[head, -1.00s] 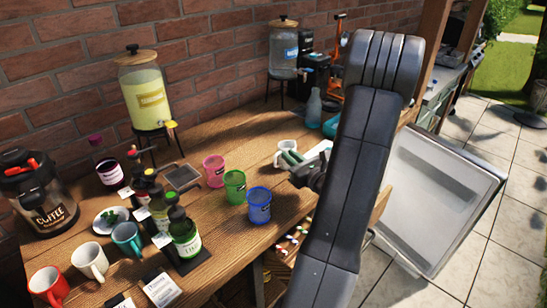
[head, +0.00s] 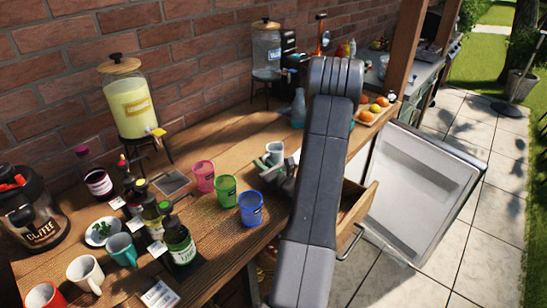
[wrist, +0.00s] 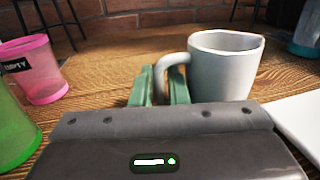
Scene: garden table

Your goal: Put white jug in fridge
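The white jug (head: 275,150) stands upright on the wooden table, near the back right part, partly hidden by my arm in the head view. In the wrist view the jug (wrist: 225,68) is just right of centre, its handle facing my gripper. My gripper (wrist: 160,88) has its two green fingers on either side of the handle, with little gap left, and looks shut on it. The jug appears to rest on the table. The fridge is mostly hidden; a pale open door (head: 425,195) at the right looks like its door.
Pink (head: 203,176), green (head: 225,190) and blue (head: 250,208) cups stand left of the jug. An open drawer (head: 362,207) juts out at the table's front. A blue bottle (head: 298,108) and a plate of fruit (head: 368,116) are behind. Paving right of the door is clear.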

